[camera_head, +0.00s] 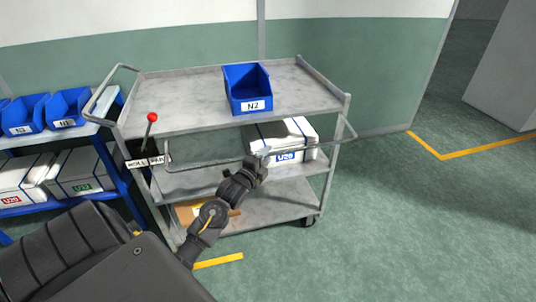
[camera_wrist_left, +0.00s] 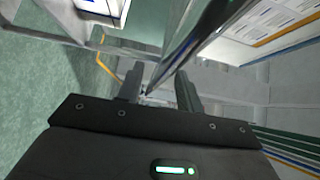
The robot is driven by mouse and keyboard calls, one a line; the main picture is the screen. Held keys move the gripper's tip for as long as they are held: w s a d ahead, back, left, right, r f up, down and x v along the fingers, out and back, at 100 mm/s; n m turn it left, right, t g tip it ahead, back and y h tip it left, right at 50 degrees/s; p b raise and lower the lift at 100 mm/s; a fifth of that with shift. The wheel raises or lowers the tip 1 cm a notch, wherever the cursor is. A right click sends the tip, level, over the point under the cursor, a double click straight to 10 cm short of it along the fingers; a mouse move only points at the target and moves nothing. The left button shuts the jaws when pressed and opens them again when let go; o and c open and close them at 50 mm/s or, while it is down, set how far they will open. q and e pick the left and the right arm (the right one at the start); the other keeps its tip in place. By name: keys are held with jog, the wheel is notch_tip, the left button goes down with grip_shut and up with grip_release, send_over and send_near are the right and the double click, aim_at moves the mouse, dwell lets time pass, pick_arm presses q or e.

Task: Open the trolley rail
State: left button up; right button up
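The grey trolley (camera_head: 190,116) has three shelves. Its thin metal rail (camera_head: 215,162) runs across the front, below the top shelf, from the left side towards the right corner. My left gripper (camera_head: 264,157) is at the rail, right of its middle. In the left wrist view, the two fingers (camera_wrist_left: 160,90) stand apart, and a shiny metal bar, seemingly the rail (camera_wrist_left: 205,40), slants down towards the gap between them. I cannot tell whether they touch it. A red-knobbed lever (camera_head: 151,125) with a white label stands at the trolley's left front. My right gripper is not in view.
A blue bin N2 (camera_head: 247,88) stands on the top shelf. A white box U26 (camera_head: 287,156) is on the middle shelf, and a cardboard box (camera_head: 187,214) is low at left. A blue rack (camera_head: 119,170) with bins and boxes stands left. The floor (camera_head: 430,215) at right is clear.

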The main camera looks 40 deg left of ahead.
pick_arm(q)
jog(key=shift+w, duration=0.75)
grip_shut()
